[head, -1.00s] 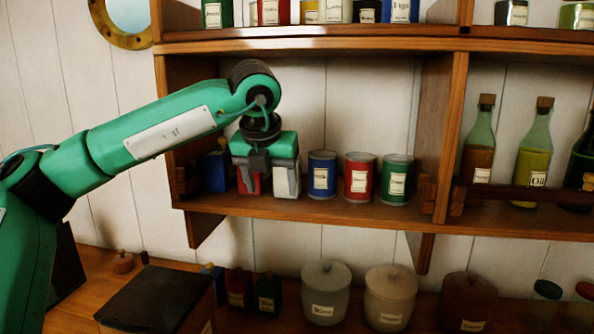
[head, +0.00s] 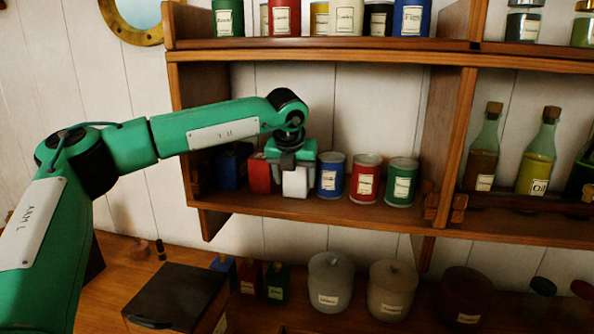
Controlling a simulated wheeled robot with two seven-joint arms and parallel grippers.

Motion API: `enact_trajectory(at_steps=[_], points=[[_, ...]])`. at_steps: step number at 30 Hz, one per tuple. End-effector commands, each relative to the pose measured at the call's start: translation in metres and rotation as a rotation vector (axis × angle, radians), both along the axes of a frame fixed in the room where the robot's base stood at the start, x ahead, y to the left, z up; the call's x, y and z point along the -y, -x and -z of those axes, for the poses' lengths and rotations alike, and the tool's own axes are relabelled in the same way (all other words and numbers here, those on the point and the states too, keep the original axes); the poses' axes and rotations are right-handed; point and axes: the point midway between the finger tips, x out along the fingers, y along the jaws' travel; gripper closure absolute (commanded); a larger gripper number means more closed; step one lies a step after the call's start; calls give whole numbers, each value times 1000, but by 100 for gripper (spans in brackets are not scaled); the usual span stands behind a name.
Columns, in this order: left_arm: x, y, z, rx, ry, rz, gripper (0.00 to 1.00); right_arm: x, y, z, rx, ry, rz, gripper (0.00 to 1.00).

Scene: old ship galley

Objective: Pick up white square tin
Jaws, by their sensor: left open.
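The white square tin (head: 295,184) stands on the middle shelf, between a red square tin (head: 262,174) on its left and a blue round tin (head: 330,175) on its right. My left gripper (head: 294,168) points down over the white tin. It is open, with its fingers around the tin's upper part; whether they touch it I cannot tell. The gripper hides the tin's top. My right gripper is not in view.
Red (head: 365,179) and green (head: 401,182) round tins stand farther right, and a dark blue square tin (head: 231,166) stands at the left. The upper shelf (head: 330,50) runs close above my arm. Stoneware jars (head: 330,283) and a dark box (head: 176,297) stand below.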

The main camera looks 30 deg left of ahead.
Motion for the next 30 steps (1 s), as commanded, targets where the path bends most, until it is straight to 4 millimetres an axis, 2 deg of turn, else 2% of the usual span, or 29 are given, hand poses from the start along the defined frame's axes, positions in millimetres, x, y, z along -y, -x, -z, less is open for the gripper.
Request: enact_trajectory(at_steps=[1,4,11,17,18,30], points=[[-1,-2,3,-2,-1,-1,35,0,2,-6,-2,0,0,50],[-1,-5,12,-1,-1,0,35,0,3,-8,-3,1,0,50],[-2,-6,15,1,0,-1,35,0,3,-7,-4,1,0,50],[-2,-6,15,1,0,-1,70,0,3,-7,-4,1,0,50],[-1,-6,15,1,0,-1,73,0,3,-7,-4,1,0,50],[-1,-6,10,2,0,-1,73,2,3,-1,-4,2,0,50]])
